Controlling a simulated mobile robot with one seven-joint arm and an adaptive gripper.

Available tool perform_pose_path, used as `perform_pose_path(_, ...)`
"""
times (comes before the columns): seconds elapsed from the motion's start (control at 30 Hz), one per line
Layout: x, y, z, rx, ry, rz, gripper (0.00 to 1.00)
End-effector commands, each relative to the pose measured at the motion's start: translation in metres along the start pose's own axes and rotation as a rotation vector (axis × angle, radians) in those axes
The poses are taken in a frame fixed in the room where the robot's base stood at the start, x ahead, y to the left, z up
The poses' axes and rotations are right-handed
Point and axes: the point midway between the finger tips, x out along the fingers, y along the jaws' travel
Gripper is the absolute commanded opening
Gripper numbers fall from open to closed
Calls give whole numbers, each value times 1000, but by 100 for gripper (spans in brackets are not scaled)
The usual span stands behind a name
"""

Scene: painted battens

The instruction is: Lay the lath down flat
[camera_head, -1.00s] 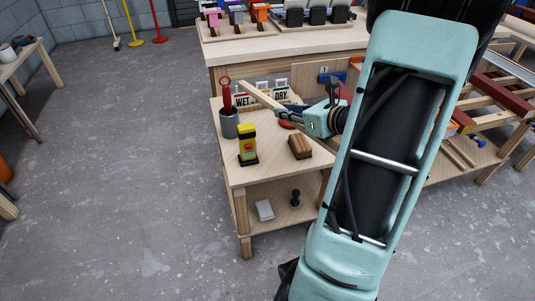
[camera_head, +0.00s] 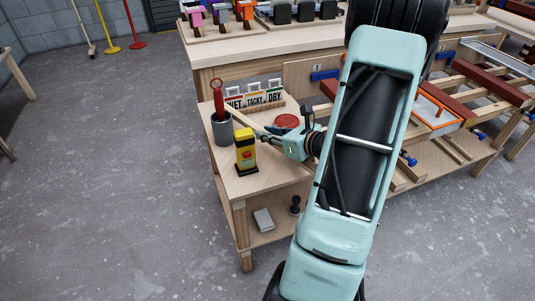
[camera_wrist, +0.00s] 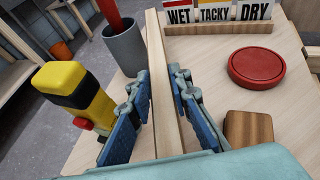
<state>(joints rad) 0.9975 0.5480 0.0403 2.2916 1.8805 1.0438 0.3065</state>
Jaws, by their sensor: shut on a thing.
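The lath (camera_wrist: 160,75), a long pale wooden strip, runs away from me between my fingers in the wrist view. My gripper (camera_wrist: 161,100) is shut on it, with blue pads on both sides. In the head view the lath (camera_head: 247,123) slants up and left from my gripper (camera_head: 275,136) over the small side table (camera_head: 273,186), its far end near the grey cup. I cannot tell whether it touches the tabletop. Its near end is hidden by my gripper.
A red disc (camera_wrist: 256,66) and wooden block (camera_wrist: 247,128) lie right. WET, TACKY, DRY signs (camera_wrist: 217,17) stand at the back.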

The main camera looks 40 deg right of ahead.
Motion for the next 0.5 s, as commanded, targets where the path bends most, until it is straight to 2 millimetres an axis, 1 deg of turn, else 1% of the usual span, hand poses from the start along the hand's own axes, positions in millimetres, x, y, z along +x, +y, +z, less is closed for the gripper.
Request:
perform_pose_path(0.03,4,0,-9,1,-1,1,0)
perform_pose_path(0.27,10,0,-22,1,-1,0,0)
perform_pose_path(0.5,24,0,-56,1,0,1,0)
